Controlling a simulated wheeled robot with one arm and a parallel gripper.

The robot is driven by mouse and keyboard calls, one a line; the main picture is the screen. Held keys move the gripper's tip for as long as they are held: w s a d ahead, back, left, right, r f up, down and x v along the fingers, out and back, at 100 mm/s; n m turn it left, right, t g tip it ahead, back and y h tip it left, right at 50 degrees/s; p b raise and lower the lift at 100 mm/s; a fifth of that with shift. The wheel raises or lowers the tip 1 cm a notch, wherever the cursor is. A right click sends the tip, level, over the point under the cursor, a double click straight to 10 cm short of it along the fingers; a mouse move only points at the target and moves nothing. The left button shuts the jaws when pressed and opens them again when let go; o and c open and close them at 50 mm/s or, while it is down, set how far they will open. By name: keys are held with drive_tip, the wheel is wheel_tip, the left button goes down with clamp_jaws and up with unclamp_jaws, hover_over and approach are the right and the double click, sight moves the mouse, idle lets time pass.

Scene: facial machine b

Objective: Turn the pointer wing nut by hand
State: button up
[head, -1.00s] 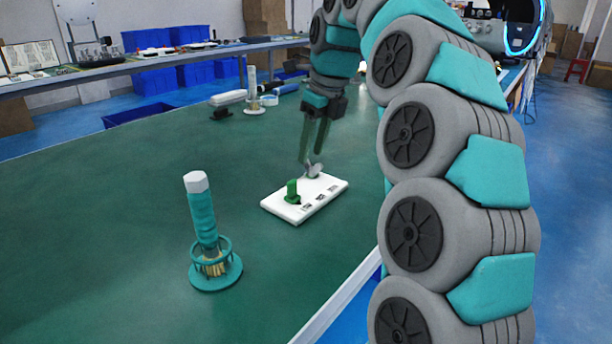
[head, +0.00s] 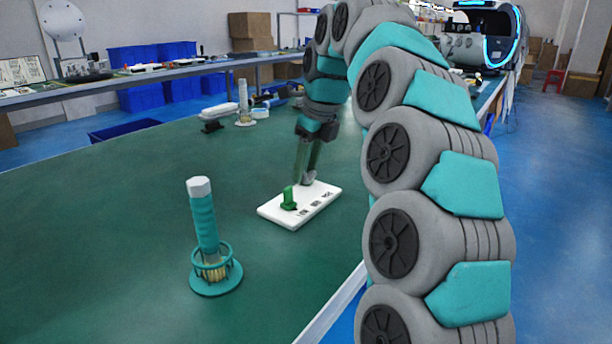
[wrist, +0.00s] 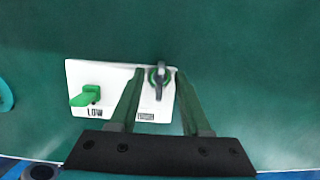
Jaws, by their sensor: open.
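A white plate (head: 318,205) with printed labels lies on the green table; it also shows in the wrist view (wrist: 112,77). A grey wing nut (head: 309,177) stands at its far end. In the wrist view the nut (wrist: 158,84) looks dark, with a green ring at its centre and its long wing roughly upright in the picture. A green knob (wrist: 87,95) sits at the other end beside the word LOW. My gripper (head: 305,179) points down at the nut. In the wrist view my gripper (wrist: 160,74) is open, with one finger on each side of the nut. Contact cannot be told.
A teal brush in a ringed holder (head: 206,235) stands nearer on the left. A white-topped object (head: 219,112) and another brush stand (head: 244,108) are farther back. Clear green table surrounds the plate. The table's right edge runs close by.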

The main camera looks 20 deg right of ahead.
drive_tip(key=shift+f, duration=0.4)
drive_tip(key=shift+r, duration=0.2)
idle(0.3)
clamp_jaws()
drive_tip(key=shift+r+n+p, duration=0.15)
drive_tip(key=shift+n+p, duration=0.2)
drive_tip(key=shift+n, duration=0.75)
